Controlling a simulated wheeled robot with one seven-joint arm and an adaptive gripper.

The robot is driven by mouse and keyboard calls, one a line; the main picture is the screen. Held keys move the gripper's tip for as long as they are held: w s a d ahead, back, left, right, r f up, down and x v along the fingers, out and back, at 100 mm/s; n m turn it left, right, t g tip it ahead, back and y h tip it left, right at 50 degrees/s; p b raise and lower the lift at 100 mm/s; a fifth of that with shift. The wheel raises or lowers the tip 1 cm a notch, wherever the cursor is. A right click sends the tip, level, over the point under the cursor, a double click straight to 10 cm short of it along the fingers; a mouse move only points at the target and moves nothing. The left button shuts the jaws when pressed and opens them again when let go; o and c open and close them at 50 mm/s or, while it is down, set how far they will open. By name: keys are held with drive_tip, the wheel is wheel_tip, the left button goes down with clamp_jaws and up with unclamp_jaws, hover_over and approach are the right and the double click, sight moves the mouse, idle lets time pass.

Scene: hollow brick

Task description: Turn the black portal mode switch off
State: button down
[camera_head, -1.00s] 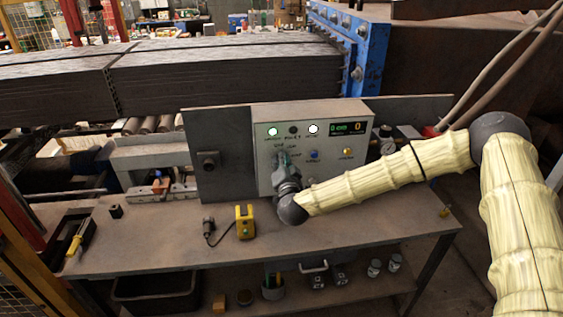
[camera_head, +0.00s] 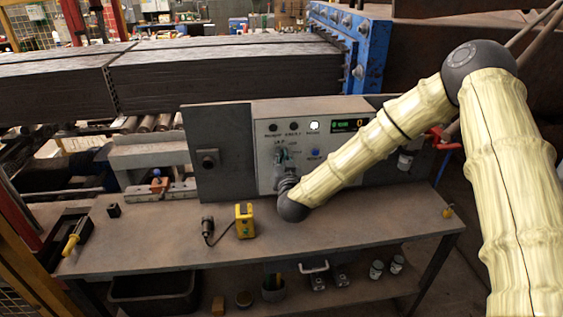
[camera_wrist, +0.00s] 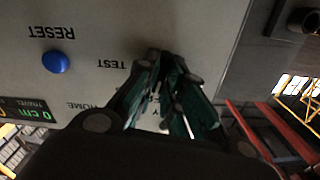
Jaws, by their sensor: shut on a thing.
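The grey control panel (camera_head: 263,150) stands upright at the back of the bench. My gripper (camera_head: 281,158) is at its left part, and the wrist view also shows its fingertips (camera_wrist: 166,60) against the panel face. The fingers are closed on the black portal mode switch, which they almost wholly hide. I cannot tell which position the switch points to. The labels TEST and HOME show upside down beside the fingers in the wrist view. On the panel's top row, the left lamp (camera_head: 273,128) and middle lamp (camera_head: 294,126) are dark, and the right lamp (camera_head: 314,126) glows white.
A blue RESET button (camera_wrist: 55,62) is beside the switch. A display (camera_head: 346,125) is at the panel's upper right. My arm covers the panel's lower right. The bench's front is mostly clear.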

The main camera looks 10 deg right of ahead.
drive_tip(key=shift+n+b, duration=0.4)
drive_tip(key=shift+n, duration=0.8)
drive_tip(key=c, duration=1.5)
unclamp_jaws()
drive_tip(key=s, duration=1.2)
